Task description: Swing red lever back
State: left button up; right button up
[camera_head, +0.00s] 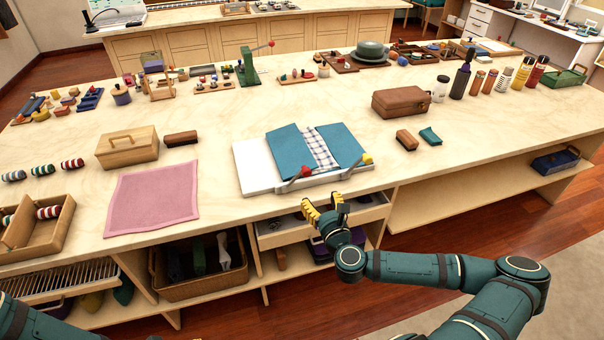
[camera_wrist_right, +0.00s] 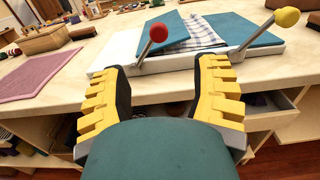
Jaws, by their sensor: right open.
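The red-knobbed lever (camera_head: 305,171) stands at the front edge of a white folding board (camera_head: 260,178) with teal panels and a checked cloth between them. Its grey arm leans up to the right, and its red knob shows in the right wrist view (camera_wrist_right: 158,32). A yellow-knobbed lever (camera_head: 367,159) stands to its right, also in the wrist view (camera_wrist_right: 287,17). My right gripper (camera_head: 324,206) is open and empty in front of the counter edge, apart from both levers. In the wrist view its yellow fingers (camera_wrist_right: 165,72) spread below the red knob. My left gripper is out of view.
An open drawer (camera_head: 375,212) juts out under the board near my right gripper. A pink cloth (camera_head: 152,198) and wooden box (camera_head: 127,147) lie left of the board. A brown brush (camera_head: 406,140) and teal piece (camera_head: 430,136) lie right. The front right counter is clear.

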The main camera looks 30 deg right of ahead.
aim_at(307, 175)
jog(key=b+x, duration=0.1)
jog(key=x, duration=1.1)
jog(key=shift+w+r, duration=0.1)
jog(key=shift+w, duration=0.1)
grip_shut()
